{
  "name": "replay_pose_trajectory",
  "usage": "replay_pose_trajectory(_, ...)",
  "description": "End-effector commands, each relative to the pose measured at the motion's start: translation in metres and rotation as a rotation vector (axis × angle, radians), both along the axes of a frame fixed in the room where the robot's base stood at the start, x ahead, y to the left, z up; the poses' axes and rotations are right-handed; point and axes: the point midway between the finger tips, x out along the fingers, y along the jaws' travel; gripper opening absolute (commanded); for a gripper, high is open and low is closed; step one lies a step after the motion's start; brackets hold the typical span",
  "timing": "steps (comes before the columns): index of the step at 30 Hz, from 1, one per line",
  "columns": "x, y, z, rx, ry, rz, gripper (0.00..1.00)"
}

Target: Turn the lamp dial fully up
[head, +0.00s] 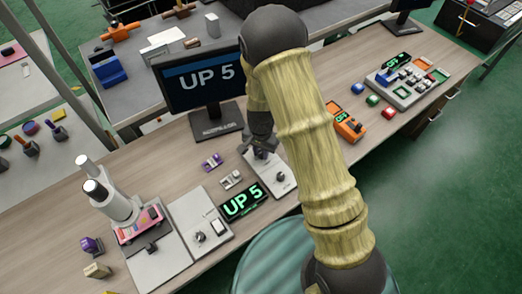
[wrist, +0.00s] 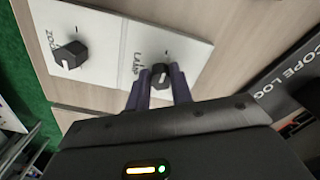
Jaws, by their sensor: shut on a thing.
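The lamp dial (wrist: 160,70) is a black knob on a white plate marked "LAMP" in the wrist view. My gripper (wrist: 158,82) has its two dark fingers on either side of this knob, shut on it. A short tick shows on the plate beyond the knob. In the head view my gripper (head: 262,150) is down at the far end of the white panel (head: 268,168), in front of the monitor, and the lamp dial is hidden there. A second black dial (wrist: 70,55), marked "ZOOM", sits beside it in the wrist view.
The monitor (head: 200,80) and a small green display (head: 243,202) both read "UP 5". A white microscope (head: 112,198) stands at the left. An orange device (head: 347,124) and a panel with several controls (head: 405,82) lie to the right.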

Motion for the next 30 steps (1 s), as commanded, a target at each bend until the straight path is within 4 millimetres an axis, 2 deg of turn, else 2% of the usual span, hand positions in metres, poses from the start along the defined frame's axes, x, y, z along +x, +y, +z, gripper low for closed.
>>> replay_pose_trajectory(6,0.004,0.000,0.002,0.002,-0.012,-0.004,0.00)
replay_pose_trajectory(7,0.004,0.000,0.002,0.002,-0.012,-0.004,0.24)
replay_pose_trajectory(10,0.004,0.000,0.002,0.002,-0.010,-0.003,0.44)
replay_pose_trajectory(22,0.001,0.000,0.006,0.000,-0.004,0.000,0.44)
replay_pose_trajectory(26,0.002,0.000,0.019,0.001,-0.006,0.001,0.44)
replay_pose_trajectory(30,0.002,0.001,0.044,0.001,-0.006,0.001,0.44)
